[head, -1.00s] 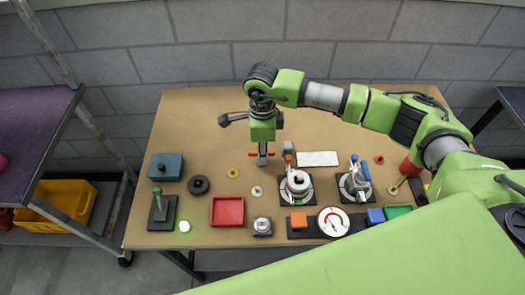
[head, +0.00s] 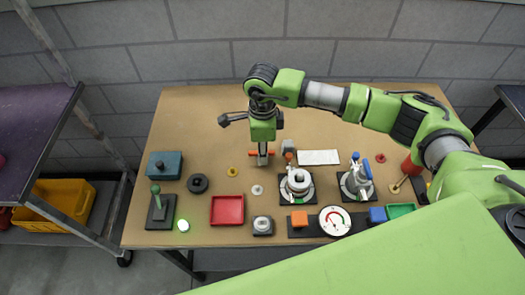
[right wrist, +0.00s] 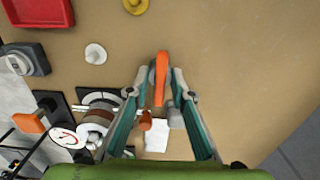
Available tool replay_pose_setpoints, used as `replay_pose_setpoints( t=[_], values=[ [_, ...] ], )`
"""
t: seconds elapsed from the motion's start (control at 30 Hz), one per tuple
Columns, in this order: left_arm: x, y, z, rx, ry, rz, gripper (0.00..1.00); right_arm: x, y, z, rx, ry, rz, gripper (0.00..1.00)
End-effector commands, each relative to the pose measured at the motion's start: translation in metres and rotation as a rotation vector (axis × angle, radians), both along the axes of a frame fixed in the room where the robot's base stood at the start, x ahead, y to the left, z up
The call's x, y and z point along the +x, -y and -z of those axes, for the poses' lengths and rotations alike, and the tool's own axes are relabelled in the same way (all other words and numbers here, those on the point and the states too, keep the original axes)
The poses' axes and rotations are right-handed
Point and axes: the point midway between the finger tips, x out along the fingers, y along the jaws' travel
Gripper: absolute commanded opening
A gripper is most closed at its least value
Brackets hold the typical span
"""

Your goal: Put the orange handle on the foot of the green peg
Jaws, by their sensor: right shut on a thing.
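The orange handle (head: 256,153) is gripped by my right gripper (head: 263,158) over the back-middle of the table. In the right wrist view the handle (right wrist: 161,72) stands between the two fingertips (right wrist: 161,92), which are shut on it. The green peg (head: 155,190) stands at the left of the table. Its foot is a dark flat base (head: 168,212). My gripper is well to the right of the peg and farther back. The peg is not in the right wrist view. My left gripper is in neither view.
A teal box (head: 165,165), a black ring (head: 197,183) and a red tray (head: 227,222) lie near the peg. A yellow knob (head: 233,171) and a pale disc (head: 257,190) are nearer the gripper. Clamp fixtures (head: 297,182) and a gauge (head: 335,220) stand to the right.

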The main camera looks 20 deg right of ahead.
Motion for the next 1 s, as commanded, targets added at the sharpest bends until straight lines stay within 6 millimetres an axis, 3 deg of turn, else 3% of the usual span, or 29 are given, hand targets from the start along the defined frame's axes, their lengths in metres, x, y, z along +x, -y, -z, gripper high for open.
replay_pose_setpoints(
  t=[1.0],
  values=[
    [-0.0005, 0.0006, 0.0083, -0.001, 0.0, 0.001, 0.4, 0.0001, 0.0, 0.0044, 0.0, 0.0, 0.0, 0.0]
  ],
)
